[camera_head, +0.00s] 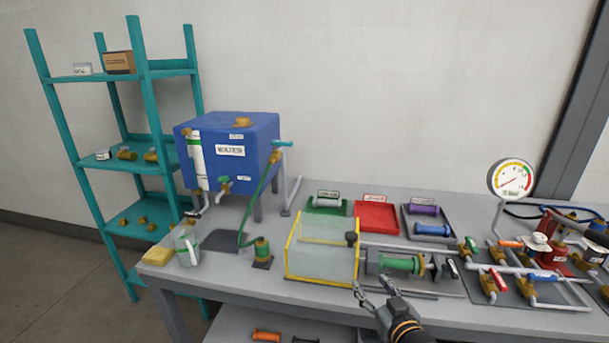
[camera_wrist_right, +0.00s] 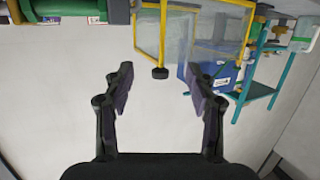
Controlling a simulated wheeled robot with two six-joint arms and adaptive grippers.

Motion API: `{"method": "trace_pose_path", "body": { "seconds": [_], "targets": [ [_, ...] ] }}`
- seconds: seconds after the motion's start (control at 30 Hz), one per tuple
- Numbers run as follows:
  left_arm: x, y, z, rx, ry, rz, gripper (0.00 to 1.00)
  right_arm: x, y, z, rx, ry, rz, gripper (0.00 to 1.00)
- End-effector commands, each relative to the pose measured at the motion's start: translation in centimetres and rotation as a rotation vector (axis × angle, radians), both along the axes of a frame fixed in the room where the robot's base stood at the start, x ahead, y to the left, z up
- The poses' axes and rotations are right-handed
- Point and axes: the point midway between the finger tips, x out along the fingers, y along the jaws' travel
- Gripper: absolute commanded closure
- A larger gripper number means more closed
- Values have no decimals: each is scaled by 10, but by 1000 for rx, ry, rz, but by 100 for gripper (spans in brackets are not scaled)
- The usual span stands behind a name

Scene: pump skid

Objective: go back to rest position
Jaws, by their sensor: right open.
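My right gripper (camera_head: 375,295) is at the front of the grey bench (camera_head: 450,313), just below the green cylinder (camera_head: 398,263) in the head view. In the right wrist view its two fingers (camera_wrist_right: 160,85) stand wide apart with nothing between them. The clear yellow-framed guard (camera_head: 320,262) with a black knob (camera_head: 351,239) is just left of the gripper. The guard also shows in the right wrist view (camera_wrist_right: 205,30), beyond the fingertips. My left gripper is in neither view.
A blue water tank (camera_head: 215,175), a clear jug (camera_head: 187,246) and a yellow sponge (camera_head: 157,256) are at left. Green, red (camera_head: 376,217) and dark trays lie behind. A gauge (camera_head: 511,179), pipes and valves fill the right. A teal shelf (camera_head: 148,130) stands at far left.

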Motion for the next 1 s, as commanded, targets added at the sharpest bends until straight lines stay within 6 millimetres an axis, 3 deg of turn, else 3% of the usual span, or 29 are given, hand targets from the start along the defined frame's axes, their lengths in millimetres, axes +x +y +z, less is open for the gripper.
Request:
{"method": "trace_pose_path", "body": {
  "seconds": [0.1, 0.2, 0.4, 0.57, 0.8, 0.87, 1.0],
  "targets": [
    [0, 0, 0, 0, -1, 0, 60, -48, -3, -58, -55, 290, -6, 43],
    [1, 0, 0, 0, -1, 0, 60, -91, -9, -93, -92, 503, -23, 43],
    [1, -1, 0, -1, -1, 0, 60, -170, -23, -130, -145, 829, -69, 43],
    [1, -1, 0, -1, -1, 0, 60, -231, -34, -143, -178, 1050, -115, 43],
    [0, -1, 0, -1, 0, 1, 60, -212, -43, -236, -172, 1075, -120, 43],
    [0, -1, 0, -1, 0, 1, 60, -212, -45, -262, -170, 1086, -122, 43],
    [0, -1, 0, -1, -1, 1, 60, -221, -52, -331, -167, 1114, -125, 43]
  ]
}}
